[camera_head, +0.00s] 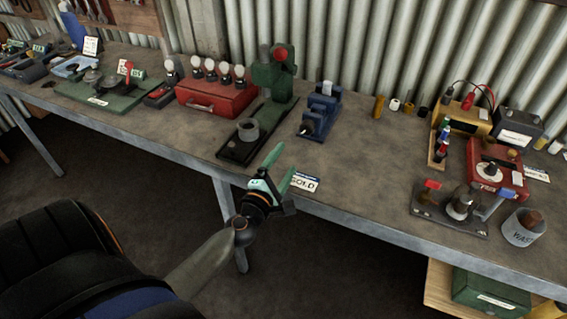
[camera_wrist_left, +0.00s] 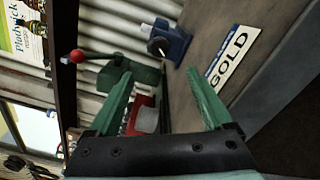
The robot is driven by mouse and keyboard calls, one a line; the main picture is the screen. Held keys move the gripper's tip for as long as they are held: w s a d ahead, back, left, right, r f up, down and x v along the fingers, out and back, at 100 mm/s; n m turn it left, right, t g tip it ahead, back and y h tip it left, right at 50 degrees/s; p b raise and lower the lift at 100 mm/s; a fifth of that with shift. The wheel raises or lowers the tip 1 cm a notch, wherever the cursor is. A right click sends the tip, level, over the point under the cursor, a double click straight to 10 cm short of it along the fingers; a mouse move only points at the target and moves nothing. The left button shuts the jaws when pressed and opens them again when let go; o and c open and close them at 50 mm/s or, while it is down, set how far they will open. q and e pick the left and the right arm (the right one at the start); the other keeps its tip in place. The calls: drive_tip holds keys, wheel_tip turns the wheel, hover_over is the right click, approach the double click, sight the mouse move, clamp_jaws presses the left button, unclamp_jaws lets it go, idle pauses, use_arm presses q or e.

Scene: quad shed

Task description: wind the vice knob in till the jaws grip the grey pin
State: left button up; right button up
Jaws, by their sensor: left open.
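The blue vice (camera_head: 320,108) stands on the bench right of the green press; it also shows at the top of the left wrist view (camera_wrist_left: 176,42). Its dark round knob (camera_head: 307,128) faces the front edge of the bench; in the left wrist view the knob (camera_wrist_left: 158,46) is beyond my fingertips. A small pale piece (camera_head: 327,88) is at the vice's top; I cannot tell whether it is the grey pin. My left gripper (camera_head: 287,157) is open, with nothing seen between its teal fingers, in front of the vice and apart from it. My right gripper is not in view.
The green press (camera_head: 273,80) with a red-knobbed lever stands left of the vice. A GOLD card (camera_head: 304,182) lies near the front edge. Left of the press is a red box (camera_head: 215,100). Bare bench (camera_head: 365,150) lies right of the vice.

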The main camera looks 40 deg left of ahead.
sight(306, 131)
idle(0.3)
use_arm(q)
drive_tip(key=n, duration=0.2)
drive_tip(key=n+b, duration=0.1)
drive_tip(key=shift+w+a+f+n, duration=0.1)
drive_tip(key=shift+w+f+n, duration=0.1)
drive_tip(key=shift+n, duration=0.2)
drive_tip(key=n+b, duration=0.1)
drive_tip(key=n, duration=0.5)
drive_tip(key=n+b, duration=0.1)
drive_tip(key=n, duration=0.1)
drive_tip(key=shift+w, duration=0.3)
drive_tip(key=shift+w+r+n, duration=0.15)
drive_tip(key=shift+r+n, duration=0.1)
drive_tip(key=shift+n, duration=0.95)
drive_tip(key=shift+w, duration=0.3)
drive_tip(key=x, duration=1.1)
drive_tip(key=shift+w+a+b, duration=0.15)
drive_tip(key=shift+w+b, duration=0.2)
drive_tip(key=shift+w, duration=0.05)
